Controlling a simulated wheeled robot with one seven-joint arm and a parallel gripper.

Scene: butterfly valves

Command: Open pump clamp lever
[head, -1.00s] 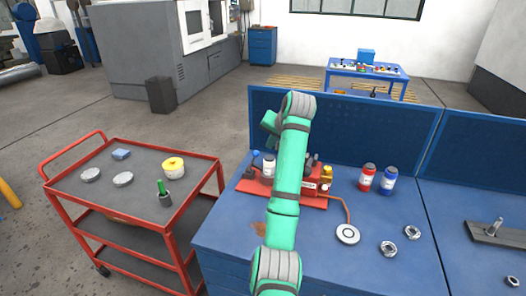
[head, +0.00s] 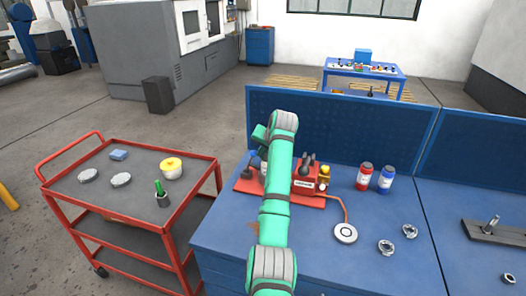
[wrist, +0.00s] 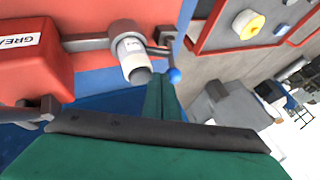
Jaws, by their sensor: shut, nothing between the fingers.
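The red pump unit (head: 308,184), with a white label, sits on a red base plate (head: 312,201) on the blue bench. In the wrist view the red pump body (wrist: 30,60) fills the left, with a white-banded cylinder (wrist: 131,52) beside it. A thin lever with a blue ball end (wrist: 174,75) stands next to the cylinder. My gripper (wrist: 160,90) is shut and empty, its green fingers close to the blue ball. I cannot tell whether they touch it. In the head view my arm hides the lever and the gripper's fingertips.
A red bottle (head: 364,177) and a blue bottle (head: 386,180) stand right of the pump. A round white disc (head: 345,233) is joined to it by an orange hose. A red cart (head: 132,190) with small items stands left. A blue panel (head: 350,130) rises behind the bench.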

